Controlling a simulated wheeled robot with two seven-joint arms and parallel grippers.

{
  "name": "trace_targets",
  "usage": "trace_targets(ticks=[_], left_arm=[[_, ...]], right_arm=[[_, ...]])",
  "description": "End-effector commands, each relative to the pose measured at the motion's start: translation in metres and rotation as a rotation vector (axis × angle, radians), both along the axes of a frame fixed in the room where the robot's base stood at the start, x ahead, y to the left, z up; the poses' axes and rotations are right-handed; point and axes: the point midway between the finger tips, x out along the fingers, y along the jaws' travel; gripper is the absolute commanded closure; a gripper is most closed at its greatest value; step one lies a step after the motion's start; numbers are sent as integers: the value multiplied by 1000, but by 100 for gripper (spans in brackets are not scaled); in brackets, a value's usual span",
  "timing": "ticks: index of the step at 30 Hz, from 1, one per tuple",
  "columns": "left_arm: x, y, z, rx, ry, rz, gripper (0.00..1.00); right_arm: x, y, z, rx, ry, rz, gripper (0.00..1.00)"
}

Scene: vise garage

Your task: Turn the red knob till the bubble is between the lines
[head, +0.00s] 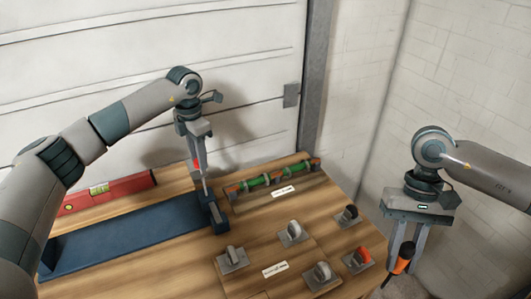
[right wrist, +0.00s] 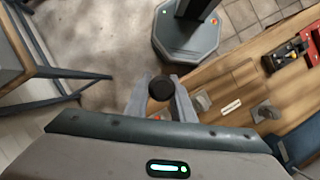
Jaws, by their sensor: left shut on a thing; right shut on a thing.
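A red spirit level (head: 130,184) with a yellow-green vial (head: 99,188) lies along the back of a blue plate (head: 130,236). The bubble and lines are too small to make out. At the plate's right end is a dark blue block (head: 213,212) with a thin pale rod rising from it. My left gripper (head: 200,165) points down above this block, shut on a red knob (head: 196,164), mostly hidden by the fingers. My right gripper (head: 405,252) is shut on an orange and black tool (head: 403,259), right of the table; its black round end (right wrist: 161,88) shows in the right wrist view.
Several lever knobs on square plates stand at the table's front right, including an orange-red one (head: 361,258) and a black one (head: 349,214). A green and orange rod assembly (head: 272,178) lies behind them. A garage door and a brick wall close off the back and right.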

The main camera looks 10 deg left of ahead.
Motion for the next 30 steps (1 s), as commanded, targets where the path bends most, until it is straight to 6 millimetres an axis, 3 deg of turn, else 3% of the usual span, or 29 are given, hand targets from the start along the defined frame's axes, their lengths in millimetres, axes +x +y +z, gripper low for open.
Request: trace_targets(ticks=[5,6,8,20,26,30], left_arm=[[1,1,2,0,-4,2,95],[1,1,2,0,-4,3,68],[1,1,2,0,-4,3,54],[1,0,3,0,-2,2,54],[1,0,17,-1,-4,2,54],[1,0,37,-1,-6,3,54]], right_arm=[[0,0,1,0,0,0,100],[0,0,1,0,0,0,100],[0,0,1,0,0,0,100],[0,0,-1,0,0,0,100],[0,0,-10,0,0,0,100],[0,0,-19,0,0,0,100]])
